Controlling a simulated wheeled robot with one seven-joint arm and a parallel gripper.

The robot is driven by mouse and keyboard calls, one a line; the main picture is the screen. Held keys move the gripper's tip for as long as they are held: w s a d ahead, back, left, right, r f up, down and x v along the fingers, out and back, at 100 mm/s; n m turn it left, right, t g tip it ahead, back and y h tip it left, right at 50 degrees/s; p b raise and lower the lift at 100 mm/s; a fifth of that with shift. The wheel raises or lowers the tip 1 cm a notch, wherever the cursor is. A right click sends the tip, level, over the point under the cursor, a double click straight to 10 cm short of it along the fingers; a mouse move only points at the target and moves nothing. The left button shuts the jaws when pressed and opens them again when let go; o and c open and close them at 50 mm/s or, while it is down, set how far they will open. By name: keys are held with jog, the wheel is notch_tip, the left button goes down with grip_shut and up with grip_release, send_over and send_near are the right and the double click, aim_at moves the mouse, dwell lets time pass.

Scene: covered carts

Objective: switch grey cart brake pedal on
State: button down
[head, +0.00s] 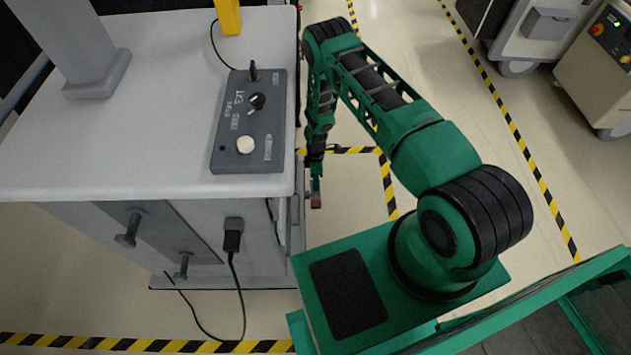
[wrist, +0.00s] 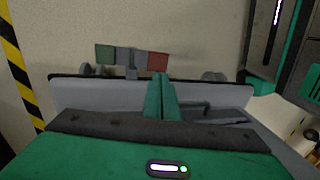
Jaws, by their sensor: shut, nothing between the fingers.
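The grey cart (head: 140,165) stands at the left in the head view. Its brake pedal (wrist: 130,57) shows in the wrist view as a small bar with a green end at left, a grey middle and a red end (wrist: 158,61) at right. In the head view a small red piece (head: 316,203), apparently the pedal's red end, shows beside the cart's right side. My gripper (wrist: 160,78) is shut and empty, with its green fingertips pointing at the red end. I cannot tell whether they touch it. In the head view my gripper (head: 316,178) hangs low beside the cart.
A control box (head: 250,120) with knobs and a yellow post (head: 229,16) stand on the cart's top. A black cable (head: 243,290) hangs from a plug on its front. Other carts (head: 540,30) stand at the back right. The floor between is clear, with striped tape.

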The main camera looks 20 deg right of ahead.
aim_at(316, 204)
jog(key=x, duration=0.9)
jog(key=shift+f, duration=0.2)
jog(key=shift+s+a, duration=0.1)
jog(key=shift+a, duration=0.05)
